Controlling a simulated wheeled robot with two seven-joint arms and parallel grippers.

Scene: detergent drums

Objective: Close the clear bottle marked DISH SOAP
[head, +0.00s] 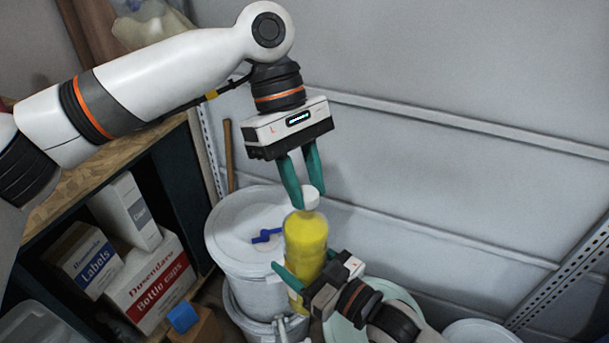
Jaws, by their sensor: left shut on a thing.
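The clear bottle (306,240) with yellow liquid stands nearly upright in the middle of the head view. No DISH SOAP marking is readable from here. A white cap (311,199) is at the top of the bottle. My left gripper (311,191) comes down from above, its teal fingers shut on the cap. I cannot tell whether the cap is seated on the neck or just above it. My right gripper (312,271) comes from the lower right with its fingers on either side of the bottle's lower body, shut on it. The bottle's base is partly hidden.
A white lidded drum (245,235) with a blue item (267,236) on its lid stands behind and left of the bottle. More drums are low at right. A shelf with boxes (150,282) fills the left. A bare wall (450,150) is behind.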

